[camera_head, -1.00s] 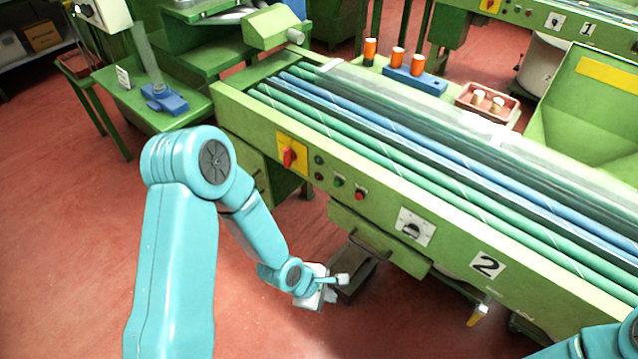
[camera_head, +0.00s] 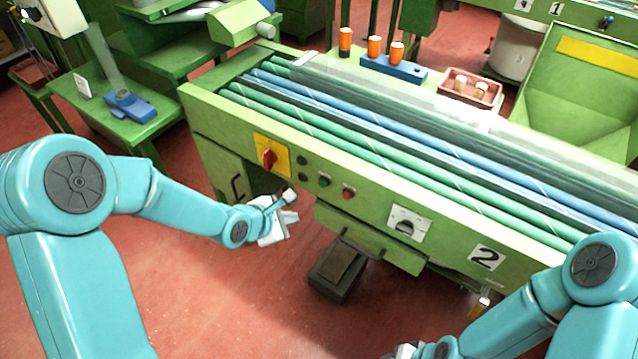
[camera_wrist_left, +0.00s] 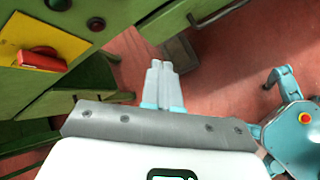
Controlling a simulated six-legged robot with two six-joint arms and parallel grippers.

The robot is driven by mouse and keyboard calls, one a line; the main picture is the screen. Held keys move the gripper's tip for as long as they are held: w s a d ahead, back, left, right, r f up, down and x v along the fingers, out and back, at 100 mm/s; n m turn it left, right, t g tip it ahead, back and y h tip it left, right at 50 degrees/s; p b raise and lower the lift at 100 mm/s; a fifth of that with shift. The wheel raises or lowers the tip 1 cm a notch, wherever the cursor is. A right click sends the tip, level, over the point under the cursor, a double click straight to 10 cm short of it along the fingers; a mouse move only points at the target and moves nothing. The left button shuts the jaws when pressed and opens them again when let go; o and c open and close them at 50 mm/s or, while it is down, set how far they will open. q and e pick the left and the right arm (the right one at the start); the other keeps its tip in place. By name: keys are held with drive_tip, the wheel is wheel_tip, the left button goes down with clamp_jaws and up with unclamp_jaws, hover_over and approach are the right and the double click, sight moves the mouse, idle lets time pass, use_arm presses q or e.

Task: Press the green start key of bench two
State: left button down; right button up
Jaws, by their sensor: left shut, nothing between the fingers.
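My left gripper (camera_head: 291,216) is shut and empty, below and left of the green key, apart from the panel. The left wrist view shows its closed fingers (camera_wrist_left: 162,78) pointing past the panel toward the floor. My right gripper (camera_head: 404,351) is mostly cut off at the bottom edge.
A red rotary switch (camera_head: 268,158) on a yellow plate sits left of the keys; it also shows in the left wrist view (camera_wrist_left: 40,60). A grey selector (camera_head: 406,225) sits to their right.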

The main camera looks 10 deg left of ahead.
sight(322, 184)
use_arm(q)
drive_tip(key=w+d+p, duration=0.1)
drive_tip(key=w+d, duration=0.2)
drive_tip(key=w, duration=0.5)
drive_tip(key=shift+w, duration=0.15)
idle(2.0)
drive_tip(key=shift+w+d+p, duration=0.15)
drive_tip(key=shift+w+p, duration=0.25)
drive_tip(key=shift+p, duration=0.25)
